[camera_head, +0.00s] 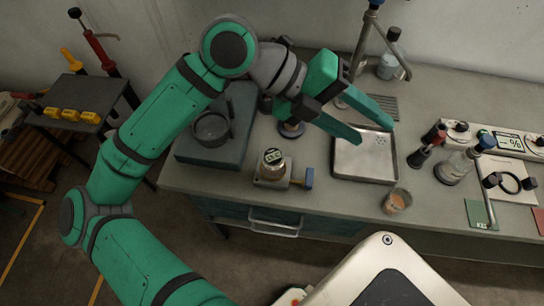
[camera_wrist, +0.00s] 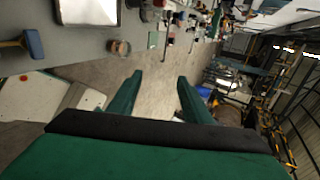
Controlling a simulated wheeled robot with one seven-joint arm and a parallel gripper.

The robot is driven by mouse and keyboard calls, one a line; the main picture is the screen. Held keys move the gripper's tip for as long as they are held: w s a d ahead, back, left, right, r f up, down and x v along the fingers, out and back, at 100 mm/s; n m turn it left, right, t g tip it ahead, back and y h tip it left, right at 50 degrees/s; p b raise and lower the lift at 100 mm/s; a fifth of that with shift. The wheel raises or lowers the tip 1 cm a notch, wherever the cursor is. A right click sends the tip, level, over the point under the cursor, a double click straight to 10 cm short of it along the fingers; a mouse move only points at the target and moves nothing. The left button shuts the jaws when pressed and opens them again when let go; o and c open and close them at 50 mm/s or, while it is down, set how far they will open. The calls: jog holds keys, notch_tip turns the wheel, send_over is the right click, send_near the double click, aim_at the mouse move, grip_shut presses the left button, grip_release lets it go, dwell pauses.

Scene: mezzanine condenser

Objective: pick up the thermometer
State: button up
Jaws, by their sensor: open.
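My gripper (camera_head: 374,133) is open and empty, its two green fingers apart above the metal tray (camera_head: 348,172) on the workbench. The wrist view also shows the open fingers (camera_wrist: 158,80), with floor and more distant equipment between them and nothing held. I cannot make out a thermometer for certain.
A cup with orange contents (camera_head: 397,201) stands near the bench's front edge. A flask (camera_head: 454,168), a panel with a display (camera_head: 508,142) and a green square (camera_head: 480,213) are on the right. A clamp stand (camera_head: 364,40) rises behind the tray. Bare benchtop (camera_head: 318,160) shows left of the tray.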

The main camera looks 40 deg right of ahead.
jog(key=w+a+f+n+t+y, duration=0.2)
jog(key=w+a+f+t+y, duration=0.25)
jog(key=w, duration=0.25)
jog(key=n+t+y, duration=0.2)
jog(key=t+y, duration=0.1)
jog(key=t, duration=0.1)
send_near(272, 152)
jog(key=shift+h, duration=0.25)
jog(key=shift+s+d+f, duration=0.1)
jog(key=shift+f, duration=2.3)
jog(key=shift+s+f, duration=0.1)
jog(key=shift+f, duration=2.35)
jog(key=c, duration=1)
jog(key=shift+r, duration=0.1)
